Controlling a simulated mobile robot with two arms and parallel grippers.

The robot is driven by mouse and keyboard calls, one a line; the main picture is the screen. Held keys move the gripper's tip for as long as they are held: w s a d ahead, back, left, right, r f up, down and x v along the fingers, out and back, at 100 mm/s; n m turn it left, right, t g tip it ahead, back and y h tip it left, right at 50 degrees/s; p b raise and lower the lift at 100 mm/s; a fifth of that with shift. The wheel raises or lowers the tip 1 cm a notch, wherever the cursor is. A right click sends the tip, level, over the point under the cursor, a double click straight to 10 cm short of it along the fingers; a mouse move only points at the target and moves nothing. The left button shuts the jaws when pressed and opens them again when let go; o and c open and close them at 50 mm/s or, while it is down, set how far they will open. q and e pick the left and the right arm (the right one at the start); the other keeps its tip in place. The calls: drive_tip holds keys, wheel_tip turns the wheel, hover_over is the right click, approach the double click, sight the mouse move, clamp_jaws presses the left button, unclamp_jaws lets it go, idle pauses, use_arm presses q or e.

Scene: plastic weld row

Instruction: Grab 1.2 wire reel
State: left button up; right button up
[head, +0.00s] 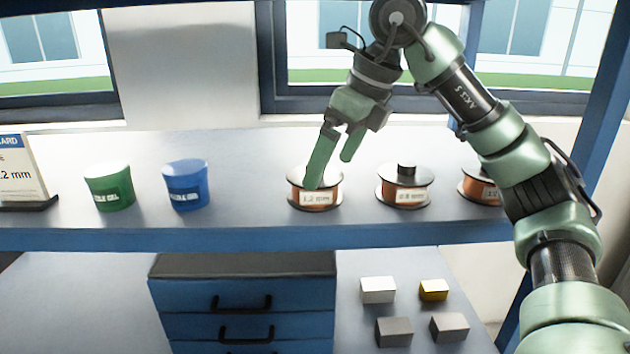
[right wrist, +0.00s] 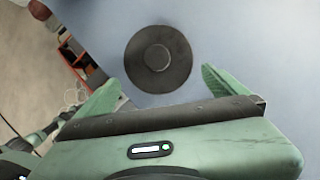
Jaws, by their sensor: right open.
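The 1.2 mm wire reel (head: 326,197) stands upright on the shelf, with orange-brown wire, dark flanges and a white label on its front. My right gripper (head: 330,171) comes down from above and is open at the reel. One finger overlaps the reel's top and front in the head view; the other shows behind it, higher up. In the right wrist view the reel is a dark round disc (right wrist: 158,58) with a hub, just beyond the open fingertips (right wrist: 158,80) and centred between them. I cannot tell whether a finger touches it. My left gripper is not in view.
A second reel (head: 405,190) stands to the right, and a third reel (head: 480,188) is partly hidden by my right arm. A blue tub (head: 186,185) and a green tub (head: 109,188) stand to the left. The shelf's front edge (head: 270,238) is blue; drawers and small blocks are below.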

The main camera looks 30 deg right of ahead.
drive_tip(key=shift+w+a+r, duration=0.15)
drive_tip(key=shift+w+a, duration=0.1)
drive_tip(key=shift+w, duration=0.35)
drive_tip(key=shift+w+a+f, duration=0.15)
drive_tip(key=shift+w+f, duration=0.15)
drive_tip(key=shift+w, duration=0.05)
drive_tip(key=p+x, duration=0.1)
drive_tip(key=x, duration=0.3)
drive_tip(key=shift+f+p, duration=0.1)
drive_tip(key=shift+p, duration=0.3)
drive_tip(key=shift+w+f, duration=0.1)
drive_tip(key=shift+f, duration=0.15)
drive_tip(key=c, duration=1.8)
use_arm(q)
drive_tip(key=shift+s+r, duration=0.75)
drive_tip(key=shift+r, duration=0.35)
use_arm(e)
drive_tip(key=shift+r, duration=0.15)
drive_tip(key=shift+c, duration=0.2)
